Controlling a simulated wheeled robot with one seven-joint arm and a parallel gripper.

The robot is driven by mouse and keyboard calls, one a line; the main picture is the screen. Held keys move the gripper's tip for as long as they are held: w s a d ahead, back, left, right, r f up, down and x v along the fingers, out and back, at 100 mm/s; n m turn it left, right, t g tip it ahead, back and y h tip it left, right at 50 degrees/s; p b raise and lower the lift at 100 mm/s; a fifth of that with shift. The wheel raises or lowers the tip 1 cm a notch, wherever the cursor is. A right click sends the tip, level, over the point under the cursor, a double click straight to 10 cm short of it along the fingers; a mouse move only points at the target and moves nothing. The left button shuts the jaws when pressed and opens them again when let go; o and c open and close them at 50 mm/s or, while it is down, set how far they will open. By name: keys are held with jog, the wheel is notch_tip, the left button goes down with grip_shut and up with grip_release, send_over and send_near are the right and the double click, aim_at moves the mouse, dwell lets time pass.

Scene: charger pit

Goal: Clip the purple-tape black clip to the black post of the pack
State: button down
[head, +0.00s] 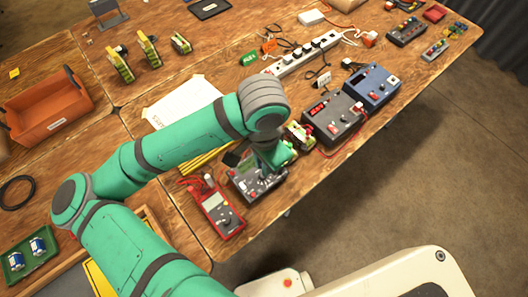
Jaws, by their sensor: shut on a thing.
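My gripper (284,158) is low over the front edge of the table, pointing down beside a grey charger. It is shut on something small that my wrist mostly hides. I cannot make out the purple tape or the black clip. A pack with yellow and white parts (301,134) sits just right of and behind my gripper, partly covered by it. Its black post is too small and hidden to tell. I cannot tell whether my gripper touches the pack.
The grey charger (246,187) and a red multimeter (215,207) stand left of my gripper. A dark charger (332,119) and a blue charger (371,86) stand to its right. A power strip (302,55) lies behind. Several more packs (149,50) stand at the far left.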

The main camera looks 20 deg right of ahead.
jog(key=shift+s+a+r, duration=0.15)
jog(key=shift+s, duration=0.15)
jog(key=w+d+n, duration=1.8)
jog(key=w+d, duration=0.1)
jog(key=shift+s+a+f, duration=0.1)
jog(key=shift+s+f, duration=0.05)
jog(key=shift+f, duration=1.55)
jog(key=shift+s+a+f, duration=0.1)
jog(key=shift+f, duration=1.55)
jog(key=shift+f, duration=0.15)
jog(key=shift+f, duration=3.3)
jog(key=shift+d+f, duration=0.1)
jog(key=shift+f, duration=0.2)
